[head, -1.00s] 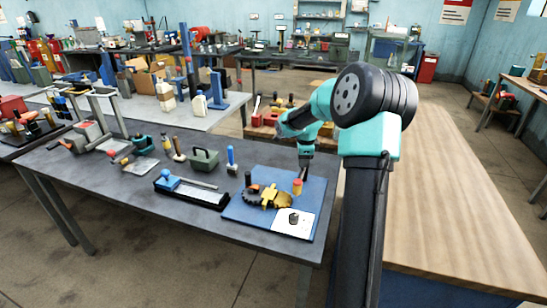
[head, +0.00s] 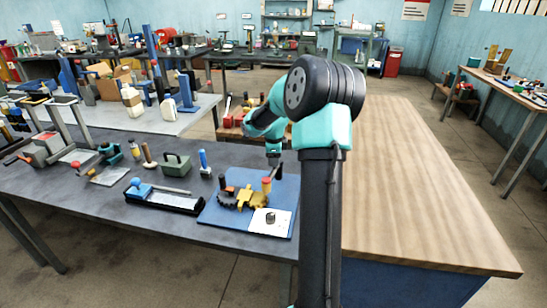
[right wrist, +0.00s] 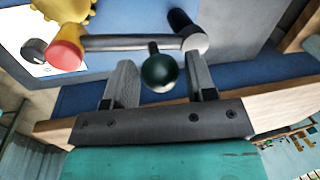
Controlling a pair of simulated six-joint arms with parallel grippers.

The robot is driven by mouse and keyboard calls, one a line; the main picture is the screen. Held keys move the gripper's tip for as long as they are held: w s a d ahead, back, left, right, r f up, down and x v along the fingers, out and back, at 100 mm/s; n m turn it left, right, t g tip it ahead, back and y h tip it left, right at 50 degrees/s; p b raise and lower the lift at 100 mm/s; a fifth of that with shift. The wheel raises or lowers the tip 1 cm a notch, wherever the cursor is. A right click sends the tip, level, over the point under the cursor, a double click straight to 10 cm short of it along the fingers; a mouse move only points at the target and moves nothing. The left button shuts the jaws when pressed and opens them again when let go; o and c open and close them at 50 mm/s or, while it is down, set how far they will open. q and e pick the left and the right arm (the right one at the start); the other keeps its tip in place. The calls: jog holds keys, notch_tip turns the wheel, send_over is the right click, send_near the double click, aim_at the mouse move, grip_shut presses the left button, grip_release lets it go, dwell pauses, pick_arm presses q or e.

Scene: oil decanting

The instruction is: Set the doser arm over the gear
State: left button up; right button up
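The doser arm is a grey bar (right wrist: 112,43) in the right wrist view. It has a red and yellow end piece (right wrist: 66,53) at the left, a dark green ball knob (right wrist: 159,71) at its middle and a round post end (right wrist: 195,43) at the right. My right gripper (right wrist: 159,80) is open, with one finger on each side of the knob and gaps showing. In the head view the right gripper (head: 274,162) is at the board's back right. The yellow gear (head: 258,198) and a dark toothed gear (head: 228,201) lie left of the red end piece (head: 266,182). My left gripper is not in view.
A blue board (head: 240,226) carries the parts and a white card (head: 268,221). On the grey table (head: 100,192) to its left are a black tray (head: 180,204), a green box (head: 177,164) and a blue-handled tool (head: 204,161). A bare wooden bench (head: 410,190) lies right of my arm.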

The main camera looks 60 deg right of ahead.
jog(key=shift+o, duration=1)
notch_tip(320, 180, up, 17)
jog(key=s+a, duration=0.1)
jog(key=a, duration=0.2)
jog(key=shift+s, duration=0.35)
